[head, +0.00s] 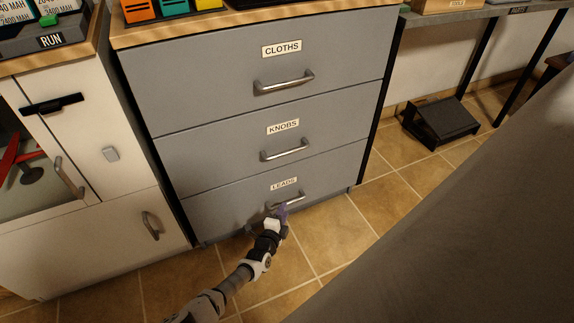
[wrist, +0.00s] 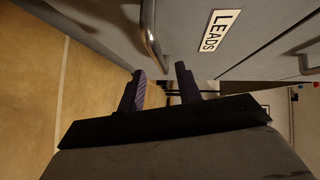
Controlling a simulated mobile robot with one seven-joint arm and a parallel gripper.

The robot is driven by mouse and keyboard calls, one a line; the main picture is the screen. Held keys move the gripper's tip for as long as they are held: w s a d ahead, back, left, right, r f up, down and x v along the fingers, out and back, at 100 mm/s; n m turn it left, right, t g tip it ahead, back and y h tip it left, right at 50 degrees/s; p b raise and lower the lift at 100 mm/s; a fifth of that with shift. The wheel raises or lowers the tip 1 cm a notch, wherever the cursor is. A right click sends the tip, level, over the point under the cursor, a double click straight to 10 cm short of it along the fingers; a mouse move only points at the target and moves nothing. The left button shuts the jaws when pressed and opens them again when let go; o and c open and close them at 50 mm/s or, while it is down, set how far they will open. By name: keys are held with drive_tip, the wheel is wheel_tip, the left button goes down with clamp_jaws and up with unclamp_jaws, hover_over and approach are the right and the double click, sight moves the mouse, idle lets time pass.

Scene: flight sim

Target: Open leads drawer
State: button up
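The leads drawer (head: 222,212) is the bottom grey drawer of the cabinet and looks shut, its front in line with the drawers above. Its label (head: 284,183) also shows in the wrist view (wrist: 220,30). Its metal bar handle (head: 290,199) is partly covered by my gripper (head: 283,212) in the head view. In the wrist view, my gripper (wrist: 160,84) has its two dark purple fingers apart with nothing held.
Above are the knobs drawer (head: 215,155) and cloths drawer (head: 200,85), both shut. A white cabinet (head: 95,240) stands close at the left. A black step-shaped object (head: 440,122) is on the floor at the right. Tiled floor (head: 335,235) in front is clear.

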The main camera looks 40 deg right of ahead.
drive_tip(key=shift+b+x, duration=0.55)
drive_tip(key=shift+x, duration=1.45)
clamp_jaws()
